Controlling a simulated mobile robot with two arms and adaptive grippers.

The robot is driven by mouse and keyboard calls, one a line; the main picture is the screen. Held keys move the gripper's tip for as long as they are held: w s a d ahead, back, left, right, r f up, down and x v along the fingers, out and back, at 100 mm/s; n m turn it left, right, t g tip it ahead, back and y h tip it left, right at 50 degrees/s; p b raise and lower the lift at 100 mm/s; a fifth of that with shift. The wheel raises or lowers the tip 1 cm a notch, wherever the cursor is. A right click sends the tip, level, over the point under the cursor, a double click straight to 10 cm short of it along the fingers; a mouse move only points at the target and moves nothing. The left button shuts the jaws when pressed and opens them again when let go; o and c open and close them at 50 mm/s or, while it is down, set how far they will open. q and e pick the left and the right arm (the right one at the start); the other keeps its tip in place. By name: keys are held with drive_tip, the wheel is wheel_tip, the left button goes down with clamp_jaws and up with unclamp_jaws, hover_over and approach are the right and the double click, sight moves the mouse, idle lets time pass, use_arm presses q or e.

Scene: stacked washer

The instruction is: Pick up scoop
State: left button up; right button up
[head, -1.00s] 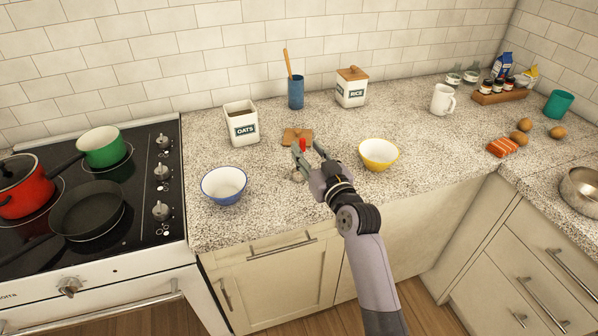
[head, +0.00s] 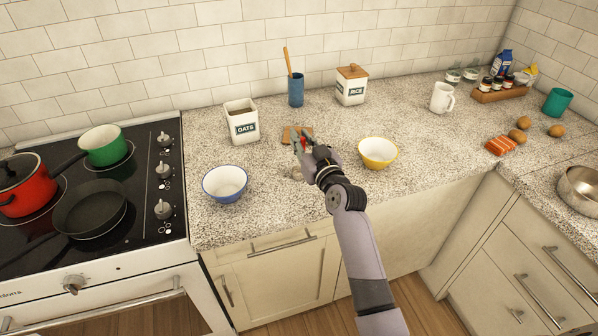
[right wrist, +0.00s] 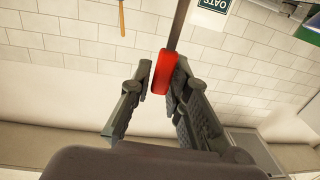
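The scoop has a red handle (right wrist: 163,72) and a thin grey shaft (right wrist: 180,22), seen in the right wrist view. In the head view only a little red (head: 305,146) shows, with a small metal part (head: 297,173), apparently its bowl, low by the counter. I cannot tell whether it touches the counter. My right gripper (head: 303,142) is over the counter between the two bowls. In the right wrist view its fingers (right wrist: 162,78) lie on both sides of the red handle and look closed on it. My left gripper is not in view.
A blue-rimmed bowl (head: 225,183) stands left and a yellow bowl (head: 378,153) right. Behind are an open OATS canister (head: 242,123), a wooden lid (head: 290,133), a blue utensil cup (head: 296,90) and a RICE canister (head: 351,88). The stove (head: 140,215) is far left.

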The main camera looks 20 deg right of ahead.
clamp_jaws()
wheel_tip(320, 180, up, 20)
drive_tip(key=b, duration=0.1)
idle(0.6)
idle(0.5)
